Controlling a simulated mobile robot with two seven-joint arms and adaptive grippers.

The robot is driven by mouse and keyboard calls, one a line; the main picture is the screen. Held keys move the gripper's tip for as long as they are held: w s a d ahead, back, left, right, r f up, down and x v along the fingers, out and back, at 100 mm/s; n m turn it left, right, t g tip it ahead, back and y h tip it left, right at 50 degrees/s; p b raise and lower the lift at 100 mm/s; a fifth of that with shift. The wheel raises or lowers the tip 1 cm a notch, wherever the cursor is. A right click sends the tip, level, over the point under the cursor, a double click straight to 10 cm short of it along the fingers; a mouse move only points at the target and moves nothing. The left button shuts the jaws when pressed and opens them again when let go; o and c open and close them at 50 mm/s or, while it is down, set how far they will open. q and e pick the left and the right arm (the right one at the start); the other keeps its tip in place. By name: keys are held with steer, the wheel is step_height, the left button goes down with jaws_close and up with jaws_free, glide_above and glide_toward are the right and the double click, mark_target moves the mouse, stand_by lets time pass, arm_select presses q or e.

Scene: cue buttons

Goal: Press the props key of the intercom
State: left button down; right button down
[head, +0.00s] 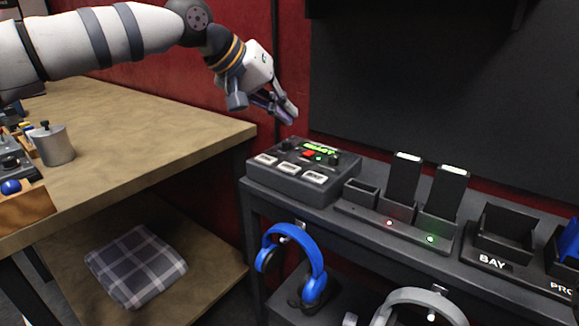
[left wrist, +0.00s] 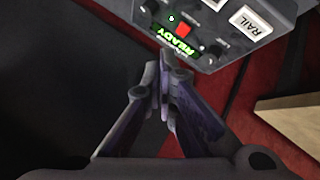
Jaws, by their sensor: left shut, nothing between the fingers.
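The intercom (head: 327,192) is a dark grey box at the left end of the dark shelf. Its sloped top has a lit green display, a red button (head: 308,153), knobs and a row of three white-labelled keys (head: 288,169) along the front. The key labels are too small to read in the head view. In the left wrist view the display reads READY, one key (left wrist: 250,20) reads RAIL, and another is cut off by the top edge; no props label is readable. My left gripper (head: 291,115) is shut and empty, above the intercom's back edge and apart from it. My right gripper is out of view.
Right of the intercom are a charging rack (head: 376,215) with two upright handsets and empty bins, one marked BAY (head: 492,262). Blue headphones (head: 312,285) hang below the shelf front. A wooden table (head: 150,120) stands left. A dark panel and red wall rise behind.

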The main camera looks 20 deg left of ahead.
arm_select(q)
glide_above(286, 165)
step_height(286, 165, down, 7)
steer(key=shift+r+b, duration=0.2)
steer(key=shift+b, duration=0.15)
steer(key=shift+f, duration=0.55)
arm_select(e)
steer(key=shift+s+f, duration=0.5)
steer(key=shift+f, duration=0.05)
arm_select(q)
steer(key=shift+f, duration=0.1)
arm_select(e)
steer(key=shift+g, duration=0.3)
arm_select(q)
steer(key=shift+f, duration=0.3)
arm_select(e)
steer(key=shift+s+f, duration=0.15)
arm_select(q)
steer(key=shift+f+b, duration=0.3)
steer(key=shift+f, duration=0.15)
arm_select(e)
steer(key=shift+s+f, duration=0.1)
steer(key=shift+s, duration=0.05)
arm_select(q)
steer(key=shift+r, duration=0.85)
